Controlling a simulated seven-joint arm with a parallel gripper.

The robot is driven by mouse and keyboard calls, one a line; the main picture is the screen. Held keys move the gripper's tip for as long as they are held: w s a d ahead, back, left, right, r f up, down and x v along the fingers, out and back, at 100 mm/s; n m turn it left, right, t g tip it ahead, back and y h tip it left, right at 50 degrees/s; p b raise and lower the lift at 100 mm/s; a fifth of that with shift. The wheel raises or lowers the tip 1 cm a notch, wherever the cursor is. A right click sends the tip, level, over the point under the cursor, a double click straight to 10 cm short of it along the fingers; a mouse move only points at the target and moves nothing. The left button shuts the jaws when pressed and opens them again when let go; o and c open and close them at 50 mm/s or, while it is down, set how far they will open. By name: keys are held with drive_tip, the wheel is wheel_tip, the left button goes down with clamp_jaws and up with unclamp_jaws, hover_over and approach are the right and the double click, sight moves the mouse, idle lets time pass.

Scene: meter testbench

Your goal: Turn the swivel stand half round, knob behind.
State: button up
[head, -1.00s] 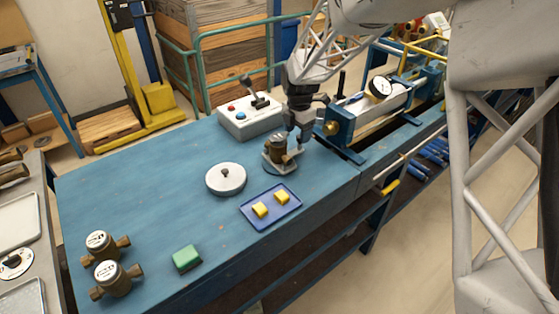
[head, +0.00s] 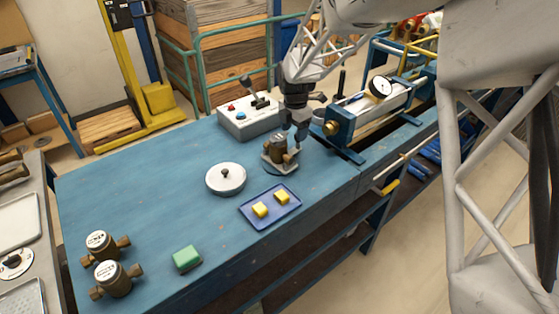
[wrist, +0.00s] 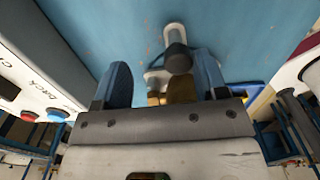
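The swivel stand (head: 280,167) is a low pale plate on a round base, on the blue bench near the right end. A brown-brass meter (head: 279,150) sits on it. My gripper (head: 298,140) points down just right of the meter, its arm hiding part of the stand's far side. In the wrist view my gripper (wrist: 163,75) has its two blue fingers apart. A dark grey round knob (wrist: 178,58) on a pale arm shows between and slightly beyond the fingers, with no clear contact. Brass parts of the meter (wrist: 180,90) show behind it, partly hidden by the gripper body.
A control box (head: 247,120) with a lever stands behind the stand. A clamp rig with a dial gauge (head: 380,86) is close on the right. The bench's left middle is clear.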

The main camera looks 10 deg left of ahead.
drive_tip(key=shift+w+a, duration=0.1)
drive_tip(key=shift+a, duration=0.15)
drive_tip(key=shift+w+a, duration=0.15)
drive_tip(key=shift+a, duration=0.25)
idle(0.3)
drive_tip(key=o, duration=0.4)
drive_tip(key=shift+o, duration=0.2)
drive_tip(key=shift+r, duration=0.15)
drive_tip(key=shift+r, duration=2.6)
